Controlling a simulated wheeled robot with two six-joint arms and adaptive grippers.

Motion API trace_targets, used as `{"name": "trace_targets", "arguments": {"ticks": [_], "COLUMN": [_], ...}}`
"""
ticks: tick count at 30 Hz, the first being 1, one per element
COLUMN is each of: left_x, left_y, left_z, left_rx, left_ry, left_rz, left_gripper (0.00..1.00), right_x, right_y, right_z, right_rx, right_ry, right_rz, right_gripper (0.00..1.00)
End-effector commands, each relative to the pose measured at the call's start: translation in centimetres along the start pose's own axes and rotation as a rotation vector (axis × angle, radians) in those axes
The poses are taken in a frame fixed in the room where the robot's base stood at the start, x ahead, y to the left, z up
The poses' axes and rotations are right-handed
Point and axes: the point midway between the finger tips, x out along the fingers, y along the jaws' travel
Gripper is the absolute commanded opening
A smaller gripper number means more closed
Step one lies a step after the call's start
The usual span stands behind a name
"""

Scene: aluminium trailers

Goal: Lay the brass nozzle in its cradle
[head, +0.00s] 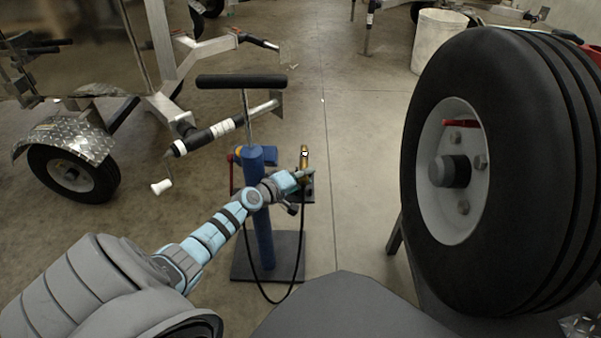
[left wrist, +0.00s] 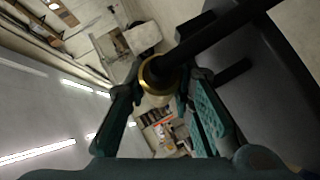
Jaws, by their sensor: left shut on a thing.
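The brass nozzle (head: 304,154) stands roughly upright at the tip of my left gripper (head: 301,174), beside the blue post. My left gripper is shut on it. In the left wrist view the nozzle (left wrist: 155,77) shows as a brass ring between the fingers (left wrist: 165,88), with a black hose (left wrist: 222,35) running to the upper right. In the head view the hose (head: 301,245) hangs in a loop below the gripper. A small dark bracket (head: 308,195) lies just below the gripper, partly hidden; I cannot tell whether it is the cradle. My right gripper is not in view.
The blue post (head: 263,235) stands on a dark floor plate (head: 287,262), under a black crossbar (head: 241,81). A large tyre (head: 535,170) fills the right. A trailer with a smaller wheel (head: 75,175) stands left. Open floor (head: 350,130) lies between post and tyre.

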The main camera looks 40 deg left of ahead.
Motion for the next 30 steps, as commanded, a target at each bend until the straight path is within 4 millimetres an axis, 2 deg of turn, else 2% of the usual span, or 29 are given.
{"name": "trace_targets", "arguments": {"ticks": [1,5,6,9,10,14,24,30], "left_x": [-0.3,-0.2,-0.1,-0.1,-0.1,-0.6,-7.6,-8.9], "left_y": [-2.5,-2.7,-2.7,-2.8,-2.8,-2.8,-0.4,0.8], "left_z": [1.8,1.9,1.9,1.9,1.9,1.8,0.2,0.1], "left_rx": [-0.018,-0.018,-0.018,-0.018,-0.018,-0.015,0.01,0.014], "left_ry": [-0.037,-0.038,-0.038,-0.038,-0.038,-0.035,0.005,0.012], "left_rz": [-0.046,-0.049,-0.05,-0.052,-0.053,-0.053,-0.014,0.007], "left_gripper": [0.0,0.0,0.27,0.43,0.45,0.45,0.46,0.46], "right_x": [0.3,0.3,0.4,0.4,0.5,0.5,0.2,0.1], "right_y": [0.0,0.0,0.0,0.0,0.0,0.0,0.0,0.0], "right_z": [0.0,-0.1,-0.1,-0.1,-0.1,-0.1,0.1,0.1], "right_rx": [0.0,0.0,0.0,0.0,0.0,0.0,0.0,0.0], "right_ry": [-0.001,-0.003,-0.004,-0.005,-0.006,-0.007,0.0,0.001], "right_rz": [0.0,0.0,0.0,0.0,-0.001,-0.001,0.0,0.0], "right_gripper": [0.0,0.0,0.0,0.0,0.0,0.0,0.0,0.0]}}
